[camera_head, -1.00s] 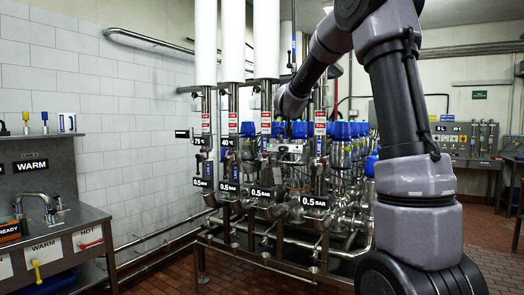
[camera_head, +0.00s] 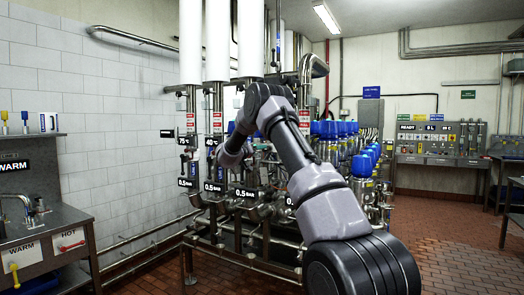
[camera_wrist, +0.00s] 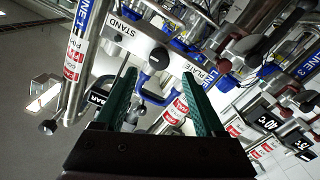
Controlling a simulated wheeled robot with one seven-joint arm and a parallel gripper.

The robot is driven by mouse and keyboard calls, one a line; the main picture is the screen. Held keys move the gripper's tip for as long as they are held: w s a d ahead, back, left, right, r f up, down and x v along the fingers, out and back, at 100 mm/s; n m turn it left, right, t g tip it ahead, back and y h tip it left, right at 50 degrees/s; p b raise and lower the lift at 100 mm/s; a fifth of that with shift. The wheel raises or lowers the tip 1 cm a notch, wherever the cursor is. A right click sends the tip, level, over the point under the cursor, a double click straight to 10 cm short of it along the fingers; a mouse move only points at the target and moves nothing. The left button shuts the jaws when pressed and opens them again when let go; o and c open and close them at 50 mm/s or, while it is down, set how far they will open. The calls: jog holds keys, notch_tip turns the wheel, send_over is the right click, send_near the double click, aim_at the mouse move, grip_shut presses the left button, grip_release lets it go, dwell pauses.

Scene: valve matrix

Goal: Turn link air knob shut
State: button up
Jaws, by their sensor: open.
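In the wrist view my gripper (camera_wrist: 160,75) is open, with its two green fingers apart. A round black knob (camera_wrist: 158,57) shows between and just beyond the fingertips, on a metal bar labelled STAND and PLATE. A bent blue part (camera_wrist: 153,84) lies below that knob, between the fingers. I cannot tell whether the fingers touch either one. No label reading link air is legible, so I cannot tell whether this black knob is the link air knob. In the head view my arm covers part of the valve rack (camera_head: 215,125), and the gripper's fingers cannot be made out.
Dark red round knobs (camera_wrist: 224,66) and pipes crowd the right of the wrist view. Blue-topped valves (camera_head: 362,165) stand right of my arm in the head view. A sink counter (camera_head: 45,240) is at left; a control panel (camera_head: 437,142) is on the far wall.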

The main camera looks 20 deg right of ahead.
jog(key=x, duration=0.6)
jog(key=shift+d, duration=0.1)
grip_shut()
